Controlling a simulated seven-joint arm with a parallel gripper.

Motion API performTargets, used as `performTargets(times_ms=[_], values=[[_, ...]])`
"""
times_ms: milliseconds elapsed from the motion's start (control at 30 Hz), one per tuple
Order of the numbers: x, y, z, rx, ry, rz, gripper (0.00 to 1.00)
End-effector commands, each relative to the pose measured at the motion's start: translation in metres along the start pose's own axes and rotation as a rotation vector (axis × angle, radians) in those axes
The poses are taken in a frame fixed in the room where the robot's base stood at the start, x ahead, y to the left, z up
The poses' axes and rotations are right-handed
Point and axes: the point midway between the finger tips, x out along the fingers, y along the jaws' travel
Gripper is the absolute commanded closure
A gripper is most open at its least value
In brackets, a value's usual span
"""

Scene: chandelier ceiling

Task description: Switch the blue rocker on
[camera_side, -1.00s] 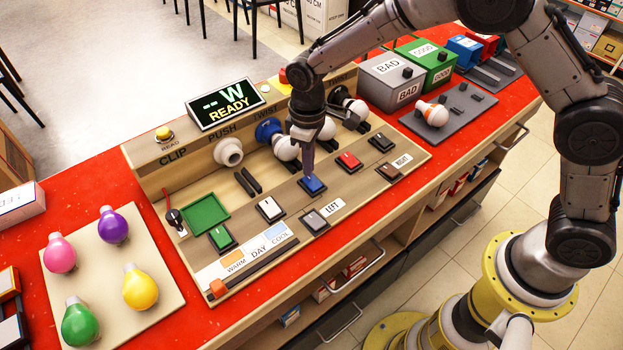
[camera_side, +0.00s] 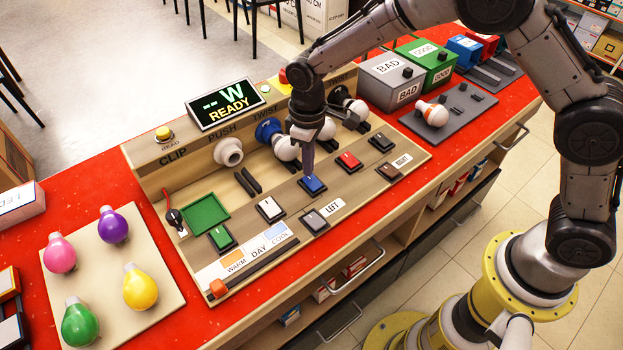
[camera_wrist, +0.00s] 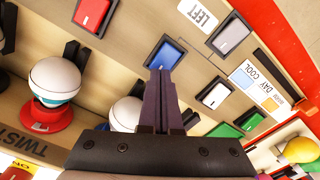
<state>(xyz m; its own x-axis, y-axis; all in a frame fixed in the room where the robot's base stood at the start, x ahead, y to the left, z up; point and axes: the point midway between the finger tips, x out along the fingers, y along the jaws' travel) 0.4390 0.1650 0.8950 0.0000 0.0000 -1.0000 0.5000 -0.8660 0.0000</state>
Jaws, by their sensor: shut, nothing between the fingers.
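The blue rocker (camera_side: 313,185) sits in a dark frame on the wooden test panel, between the white rocker (camera_side: 270,208) and the red rocker (camera_side: 348,161). In the wrist view the blue rocker (camera_wrist: 166,55) lies just beyond my fingertips. My gripper (camera_side: 308,174) points down with its fingers together and empty. Its tips are at the far edge of the blue rocker; I cannot tell whether they touch it. The fingertips also show in the wrist view (camera_wrist: 160,74), overlapping the rocker's near edge. The tilt of the rocker is too small to read.
Green (camera_side: 221,237), grey (camera_side: 314,221) and other rockers surround the blue one. Sockets holding white bulbs (camera_side: 286,148) stand behind my gripper. A display (camera_side: 227,103) reads "--W READY". A tray with coloured bulbs (camera_side: 95,285) lies at the left.

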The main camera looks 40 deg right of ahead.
Motion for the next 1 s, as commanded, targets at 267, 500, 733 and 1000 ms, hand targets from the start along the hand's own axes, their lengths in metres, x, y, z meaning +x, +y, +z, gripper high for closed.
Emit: performTargets(times_ms=[267,500,733,1000], values=[[0.0000,0.0000,0.0000,0.000,0.000,0.000,1.00],[0.0001,0.0000,0.0000,0.000,0.000,0.000,1.00],[0.0027,0.0000,0.0000,0.000,0.000,0.000,1.00],[0.0065,0.0000,-0.0002,0.000,0.000,0.000,1.00]])
